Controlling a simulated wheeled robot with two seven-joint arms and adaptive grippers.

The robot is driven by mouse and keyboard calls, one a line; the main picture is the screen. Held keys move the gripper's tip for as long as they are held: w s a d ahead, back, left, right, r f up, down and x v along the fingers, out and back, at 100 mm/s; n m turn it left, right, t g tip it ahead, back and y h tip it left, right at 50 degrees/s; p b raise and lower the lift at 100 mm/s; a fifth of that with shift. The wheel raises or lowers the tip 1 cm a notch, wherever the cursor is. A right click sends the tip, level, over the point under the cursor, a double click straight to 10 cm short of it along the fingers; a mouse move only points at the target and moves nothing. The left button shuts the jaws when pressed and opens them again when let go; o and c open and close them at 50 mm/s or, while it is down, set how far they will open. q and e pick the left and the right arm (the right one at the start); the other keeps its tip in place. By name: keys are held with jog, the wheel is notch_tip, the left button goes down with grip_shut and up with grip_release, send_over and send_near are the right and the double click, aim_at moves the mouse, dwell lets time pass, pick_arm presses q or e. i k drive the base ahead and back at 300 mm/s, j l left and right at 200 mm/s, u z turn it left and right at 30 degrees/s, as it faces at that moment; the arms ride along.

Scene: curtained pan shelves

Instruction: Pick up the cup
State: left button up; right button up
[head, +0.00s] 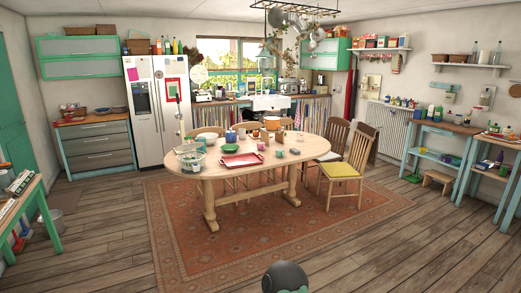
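Several small cups or mugs stand on the oval wooden table (205,180) in the middle of the room. A blue mug (230,136) stands near the table's middle, behind a red tray (241,160). A small green cup-like item (279,153) stands nearer the front, right of the tray. Which of these is the task's cup I cannot tell. Neither of my grippers shows in the head view. A dark rounded part at the bottom edge seems to be mine.
Chairs stand at the table's right, one with a yellow cushion (343,169). A patterned rug (285,235) lies below; the wooden floor (100,265) in front is clear. Blue-green side tables (432,160) line the right wall.

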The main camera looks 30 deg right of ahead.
aim_at(262, 147)
jog(key=i+l+z, duration=1.1)
jog(key=i+z, duration=0.15)
jog(key=i+l, duration=0.15)
jog(key=i, duration=0.5)
jog(key=i+l, duration=0.2)
jog(key=i, duration=0.5)
jog(key=i+l, duration=0.15)
jog(key=i, duration=0.5)
jog(key=l+z, duration=0.05)
